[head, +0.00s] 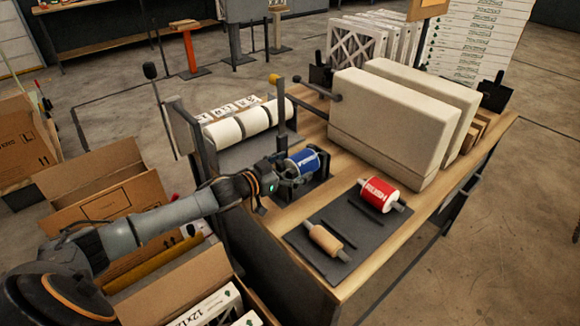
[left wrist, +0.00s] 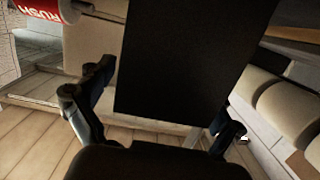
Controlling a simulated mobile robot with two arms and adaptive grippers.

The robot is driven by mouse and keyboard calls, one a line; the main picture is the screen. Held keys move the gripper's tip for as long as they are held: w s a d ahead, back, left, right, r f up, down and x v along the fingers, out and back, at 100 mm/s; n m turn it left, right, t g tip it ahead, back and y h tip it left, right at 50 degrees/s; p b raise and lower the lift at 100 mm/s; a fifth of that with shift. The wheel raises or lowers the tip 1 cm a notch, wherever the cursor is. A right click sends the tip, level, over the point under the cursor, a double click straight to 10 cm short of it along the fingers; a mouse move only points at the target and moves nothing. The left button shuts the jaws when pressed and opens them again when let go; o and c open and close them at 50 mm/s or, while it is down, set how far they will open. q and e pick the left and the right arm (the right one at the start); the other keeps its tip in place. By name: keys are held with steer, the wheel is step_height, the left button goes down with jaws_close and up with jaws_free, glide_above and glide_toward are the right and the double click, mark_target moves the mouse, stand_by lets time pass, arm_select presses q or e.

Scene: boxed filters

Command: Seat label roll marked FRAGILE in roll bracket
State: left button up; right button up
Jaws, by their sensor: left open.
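A blue roll with white lettering (head: 302,162) is at the small dark roll bracket (head: 323,165) on the bench. The lettering is too small to read, and I cannot tell how fully the roll sits in the bracket. My left gripper (head: 297,180) is open, right beside the blue roll. In the left wrist view its fingers (left wrist: 158,112) are spread, with a black panel (left wrist: 190,55) filling the space beyond them. The blue roll is not seen there. My right gripper is not in view.
A red RUSH roll (head: 378,194) and a tan roll (head: 325,239) lie on the dark mat (head: 350,225). Open cardboard boxes (head: 105,190) are at the left.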

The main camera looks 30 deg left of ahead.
arm_select(q)
steer(key=v, duration=1.2)
steer(key=shift+r, duration=0.1)
stand_by(0.4)
